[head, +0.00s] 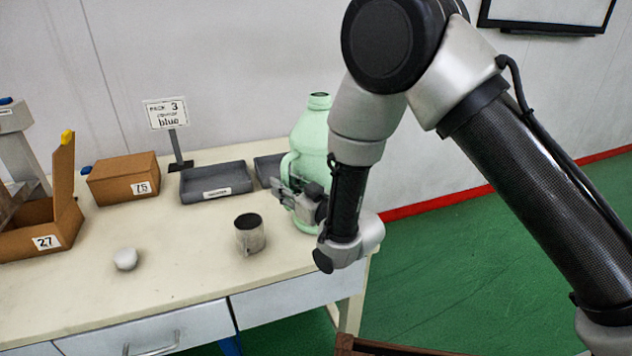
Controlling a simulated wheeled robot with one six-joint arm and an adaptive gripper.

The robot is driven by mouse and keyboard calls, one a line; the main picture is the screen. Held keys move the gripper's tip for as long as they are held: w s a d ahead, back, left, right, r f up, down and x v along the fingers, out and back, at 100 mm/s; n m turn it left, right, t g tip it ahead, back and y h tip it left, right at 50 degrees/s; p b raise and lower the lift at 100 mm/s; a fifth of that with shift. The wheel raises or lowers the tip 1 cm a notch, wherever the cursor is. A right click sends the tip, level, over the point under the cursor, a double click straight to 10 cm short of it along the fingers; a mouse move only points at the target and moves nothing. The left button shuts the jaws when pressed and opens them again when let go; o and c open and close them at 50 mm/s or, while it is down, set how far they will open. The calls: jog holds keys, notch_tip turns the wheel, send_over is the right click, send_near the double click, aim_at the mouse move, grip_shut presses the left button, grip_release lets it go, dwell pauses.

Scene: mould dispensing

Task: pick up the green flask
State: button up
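The green flask (307,137) is a large pale-green jug with a dark-green cap and a side handle. It stands upright near the right end of the table (190,268). My gripper (282,188) is in front of the flask's lower left part, by the lower end of the handle, and points left. My arm hides the flask's right side, and my gripper hides some of its lower body. I cannot tell whether the fingers touch the flask or are around the handle, nor how far apart they are.
A grey cup (250,238) stands just left of my gripper. A white lump (126,259) lies farther left. Behind are a grey tray (216,182), a second dark tray (268,168), a sign (166,113), a box marked 75 (122,180) and an open box marked 27 (40,240).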

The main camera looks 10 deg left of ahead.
grip_shut()
jog(key=shift+r, duration=0.2)
dwell(0.3)
